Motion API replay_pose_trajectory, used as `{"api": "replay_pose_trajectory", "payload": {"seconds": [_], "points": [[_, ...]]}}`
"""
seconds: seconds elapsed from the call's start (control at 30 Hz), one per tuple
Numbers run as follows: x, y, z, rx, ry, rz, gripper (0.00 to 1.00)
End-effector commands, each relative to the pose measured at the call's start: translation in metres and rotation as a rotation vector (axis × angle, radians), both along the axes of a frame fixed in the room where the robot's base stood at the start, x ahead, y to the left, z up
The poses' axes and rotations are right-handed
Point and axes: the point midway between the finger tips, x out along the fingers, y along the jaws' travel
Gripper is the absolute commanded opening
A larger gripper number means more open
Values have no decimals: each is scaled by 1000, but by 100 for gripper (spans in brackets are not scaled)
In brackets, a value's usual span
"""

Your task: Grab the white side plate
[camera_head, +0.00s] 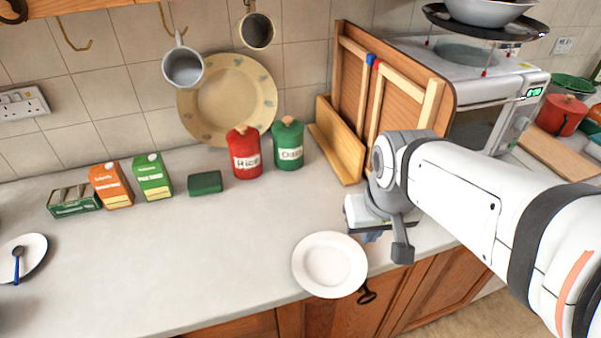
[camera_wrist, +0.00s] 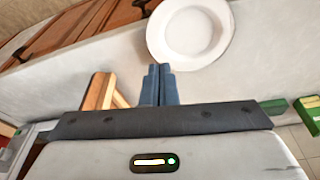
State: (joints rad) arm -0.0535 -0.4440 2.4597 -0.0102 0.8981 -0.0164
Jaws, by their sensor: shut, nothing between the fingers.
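The white side plate (camera_head: 330,264) lies flat on the counter at its front edge, and its near rim reaches past the edge. In the wrist view the plate (camera_wrist: 191,28) is at the top, cut off slightly by the frame. My gripper (camera_head: 372,238) is to the right of the plate in the head view, partly hidden by my wrist. In the wrist view its two blue-grey fingers (camera_wrist: 160,70) are together with nothing between them. Their tips appear close to the plate's rim; I cannot tell whether they touch it.
A second white plate (camera_head: 34,268) with a blue spoon (camera_head: 17,262) lies far left. Red (camera_head: 244,153) and green (camera_head: 288,145) canisters, cartons and a wooden rack (camera_head: 340,145) stand along the back. The counter left of the side plate is clear.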

Motion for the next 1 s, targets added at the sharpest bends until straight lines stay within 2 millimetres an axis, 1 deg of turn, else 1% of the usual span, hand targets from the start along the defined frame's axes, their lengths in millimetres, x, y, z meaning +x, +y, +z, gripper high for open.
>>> {"api": "replay_pose_trajectory", "payload": {"seconds": [0.03, 0.17, 0.2, 0.3, 0.4, 0.5, 0.6, 0.7, 0.87, 1.0], "points": [[12, 15, 4, -7, 21, 66, 0], [48, 42, 4, -31, 74, 245, 0], [60, 52, 3, -39, 91, 305, 0], [86, 78, -5, -57, 131, 452, 0], [106, 104, -16, -72, 164, 580, 0], [121, 126, -27, -84, 189, 680, 0], [129, 140, -36, -91, 206, 748, 0], [133, 148, -42, -95, 214, 782, 0], [134, 150, -56, -97, 218, 793, 0], [133, 149, -81, -96, 221, 791, 0]]}}
